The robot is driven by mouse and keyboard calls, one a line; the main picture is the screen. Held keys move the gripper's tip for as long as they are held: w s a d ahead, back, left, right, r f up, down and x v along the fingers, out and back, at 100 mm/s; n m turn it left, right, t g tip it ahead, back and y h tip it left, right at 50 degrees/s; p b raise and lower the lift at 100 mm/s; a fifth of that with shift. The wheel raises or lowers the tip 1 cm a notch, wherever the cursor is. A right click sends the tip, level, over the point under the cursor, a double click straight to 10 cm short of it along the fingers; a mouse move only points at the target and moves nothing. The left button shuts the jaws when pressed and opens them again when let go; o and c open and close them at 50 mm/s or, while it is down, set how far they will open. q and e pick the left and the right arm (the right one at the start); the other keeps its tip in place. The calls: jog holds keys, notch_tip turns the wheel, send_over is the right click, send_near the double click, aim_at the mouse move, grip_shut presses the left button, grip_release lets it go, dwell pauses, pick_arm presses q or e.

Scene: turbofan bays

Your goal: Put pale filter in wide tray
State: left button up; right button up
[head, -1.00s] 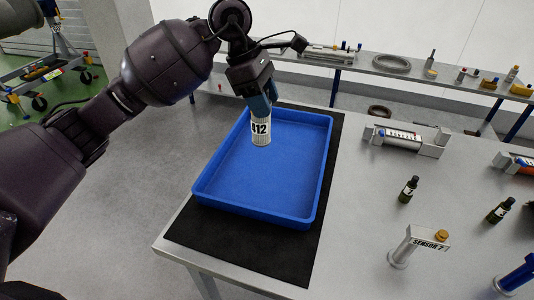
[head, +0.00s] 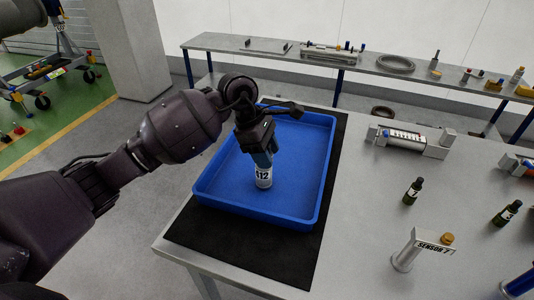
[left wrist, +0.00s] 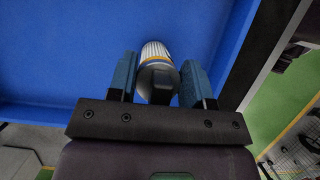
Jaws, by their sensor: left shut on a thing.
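The pale filter (head: 264,179) is a small whitish cylinder with a dark "12" marking, upright in the head view. My left gripper (head: 262,158) is shut on its upper part and holds it over the floor of the wide blue tray (head: 212,204). I cannot tell whether the filter's lower end touches the tray floor. In the left wrist view the filter (left wrist: 157,56) sits between the two blue fingers of my left gripper (left wrist: 157,75), with the blue tray (left wrist: 60,50) beyond. My right gripper is not in view.
The tray lies on a black mat (head: 240,251) on the grey table (head: 365,235). To the right stand dark bottles (head: 413,191), a "SENSOR 7" post (head: 408,250) and a silver cylinder fixture (head: 408,138). A long shelf (head: 290,60) runs behind.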

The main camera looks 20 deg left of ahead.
pick_arm(q)
jog(key=shift+f, duration=0.2)
jog(key=shift+f, duration=0.2)
jog(key=o, duration=1.2)
jog(key=shift+r, duration=0.1)
jog(key=v, duration=1.2)
jog(key=shift+s, duration=0.1)
